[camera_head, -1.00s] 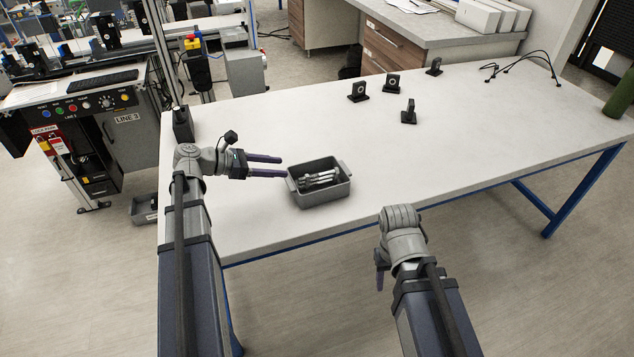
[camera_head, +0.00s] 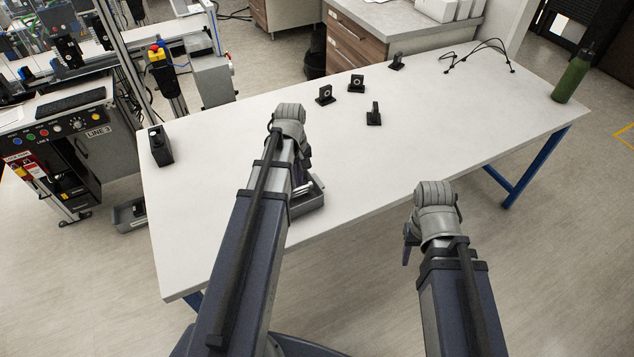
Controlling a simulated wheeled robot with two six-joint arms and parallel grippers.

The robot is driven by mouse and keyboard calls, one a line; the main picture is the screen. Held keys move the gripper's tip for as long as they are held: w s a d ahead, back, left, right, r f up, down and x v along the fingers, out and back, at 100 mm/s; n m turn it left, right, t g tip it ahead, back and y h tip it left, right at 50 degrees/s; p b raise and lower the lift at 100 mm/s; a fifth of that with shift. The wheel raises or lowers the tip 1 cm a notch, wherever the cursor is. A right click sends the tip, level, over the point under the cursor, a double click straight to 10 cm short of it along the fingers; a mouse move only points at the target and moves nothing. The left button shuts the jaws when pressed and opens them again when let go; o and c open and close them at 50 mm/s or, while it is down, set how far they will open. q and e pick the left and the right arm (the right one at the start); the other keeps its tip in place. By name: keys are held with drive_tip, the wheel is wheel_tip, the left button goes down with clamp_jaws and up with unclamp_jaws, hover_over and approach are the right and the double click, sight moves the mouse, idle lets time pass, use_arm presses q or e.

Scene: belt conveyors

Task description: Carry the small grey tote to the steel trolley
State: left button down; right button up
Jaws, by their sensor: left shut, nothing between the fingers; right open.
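The small grey tote (camera_head: 308,203) is on the white table near its front edge, mostly hidden behind my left arm. Its right end shows, with a light metal part inside. My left gripper (camera_head: 303,158) is at the tote's far side, mostly hidden by its own wrist; it is shut with nothing in it. My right gripper (camera_head: 408,246) is open and empty, pointing down in front of the table edge, to the right of the tote and apart from it. I see no steel trolley.
Several small black brackets (camera_head: 374,114) stand toward the table's back. A green bottle (camera_head: 572,78) and black cables (camera_head: 480,52) are at the far right. A black box (camera_head: 160,146) stands at the left edge. A control cabinet (camera_head: 95,150) is left of the table. The table's right half is mostly clear.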

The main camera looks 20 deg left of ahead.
use_arm(q)
drive_tip(key=shift+w+r+m, duration=0.1)
drive_tip(key=shift+r+m, duration=0.1)
drive_tip(key=shift+m, duration=0.1)
drive_tip(key=shift+f, duration=0.1)
wheel_tip(320, 180, down, 10)
drive_tip(key=b, duration=1)
